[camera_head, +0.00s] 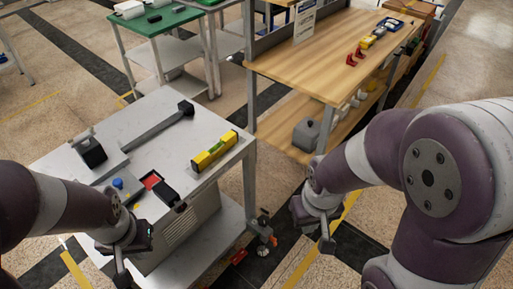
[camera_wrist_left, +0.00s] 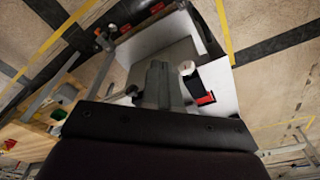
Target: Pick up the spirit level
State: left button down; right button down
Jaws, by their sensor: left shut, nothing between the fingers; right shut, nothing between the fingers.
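The spirit level (camera_head: 214,152) is a yellow bar with a green vial and dark ends. It lies near the right edge of a light grey cart top (camera_head: 150,121) in the head view. My left gripper (camera_head: 124,268) is shut and empty at the cart's near side, below and left of the level and apart from it. Its shut fingers (camera_wrist_left: 158,75) also show in the left wrist view, where I cannot make out the level. My right gripper (camera_head: 325,238) is shut and empty, over the floor right of the cart.
On the cart lie a long dark grey tool (camera_head: 158,128), a black block (camera_head: 91,151), a blue knob (camera_head: 118,183) and a red-and-black item (camera_head: 160,187). A wooden workbench (camera_head: 310,66) stands behind right, a green-topped table (camera_head: 160,22) behind.

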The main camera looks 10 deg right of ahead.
aim_at(204, 158)
jog(key=i+l, duration=0.6)
jog(key=l, duration=0.15)
jog(key=i+l, duration=0.55)
jog(key=l, duration=0.2)
